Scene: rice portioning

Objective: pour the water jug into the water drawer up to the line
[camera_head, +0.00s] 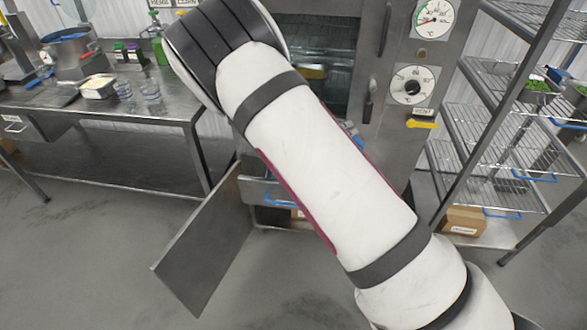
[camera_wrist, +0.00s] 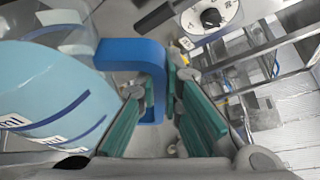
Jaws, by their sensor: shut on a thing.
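The water jug (camera_wrist: 45,95) fills the left of the wrist view. It is clear, with pale blue water, dark blue lines and "ml" marks. Its blue handle (camera_wrist: 130,50) sits between the green pads of my gripper (camera_wrist: 160,95), which is shut on it. In the head view my white arm hides the gripper and most of the jug; a small blue bit shows at the arm's right edge. A grey metal drawer (camera_head: 258,190), which looks like the water drawer, sticks out low on the steel cabinet, partly behind my arm. Its inside and fill line cannot be made out.
The steel cabinet (camera_head: 364,70) has dials and a yellow lever (camera_head: 422,124). A grey door panel (camera_head: 205,245) hangs open left of the drawer. A steel table (camera_head: 150,105) with a tub and glasses stands left; a wire rack (camera_head: 500,130) stands right.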

